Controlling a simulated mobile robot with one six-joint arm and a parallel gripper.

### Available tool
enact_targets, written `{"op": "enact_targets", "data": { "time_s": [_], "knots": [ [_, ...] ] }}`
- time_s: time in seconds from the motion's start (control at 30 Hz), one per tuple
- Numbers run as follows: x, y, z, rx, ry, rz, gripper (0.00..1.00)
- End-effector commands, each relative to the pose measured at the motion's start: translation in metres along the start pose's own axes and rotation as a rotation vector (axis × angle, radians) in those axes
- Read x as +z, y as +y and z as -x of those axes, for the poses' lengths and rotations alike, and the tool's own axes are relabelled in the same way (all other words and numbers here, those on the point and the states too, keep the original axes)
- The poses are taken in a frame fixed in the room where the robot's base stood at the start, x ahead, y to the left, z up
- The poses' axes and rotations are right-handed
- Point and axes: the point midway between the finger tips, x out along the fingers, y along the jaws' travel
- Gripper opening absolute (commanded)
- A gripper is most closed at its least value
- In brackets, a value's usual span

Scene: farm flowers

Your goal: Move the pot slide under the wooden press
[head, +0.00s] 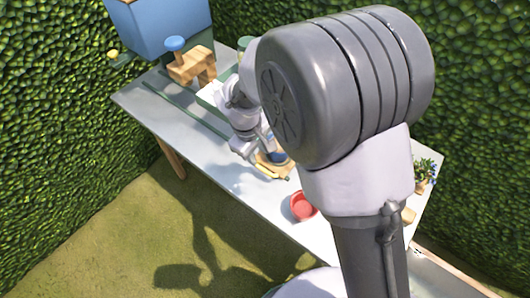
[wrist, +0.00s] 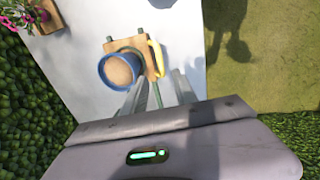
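The pot slide is a wooden board (wrist: 119,46) with a yellow handle (wrist: 157,58) along one side. A blue pot (wrist: 104,72) filled with brown soil stands on it. In the head view, the slide (head: 267,171) is partly hidden by my arm.
Green rails (head: 185,103) run along the white table (head: 140,100) between slide and press. A red pot (head: 302,206) stands near the front edge. Hedges surround the table. A flowering plant (wrist: 38,14) is at the wrist view's upper left.

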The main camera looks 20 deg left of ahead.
Motion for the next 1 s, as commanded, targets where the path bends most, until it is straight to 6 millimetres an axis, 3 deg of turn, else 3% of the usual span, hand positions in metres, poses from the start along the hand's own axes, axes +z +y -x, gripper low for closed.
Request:
{"op": "enact_targets", "data": {
  "time_s": [0.03,0.2,0.4,0.77,0.93,1.0],
  "knots": [
    [0.001,-0.001,-0.021,-0.002,-0.003,-0.001,0.34],
    [0.001,-0.001,-0.069,-0.002,-0.003,-0.002,0.34],
    [0.0,0.0,-0.1,-0.001,0.0,-0.003,0.34],
    [0.0,0.0,-0.106,0.0,0.001,-0.004,0.34],
    [0.0,0.0,-0.106,0.0,0.001,-0.004,0.05],
    [0.0,0.0,-0.106,0.0,0.0,-0.004,0.0]
  ]
}}
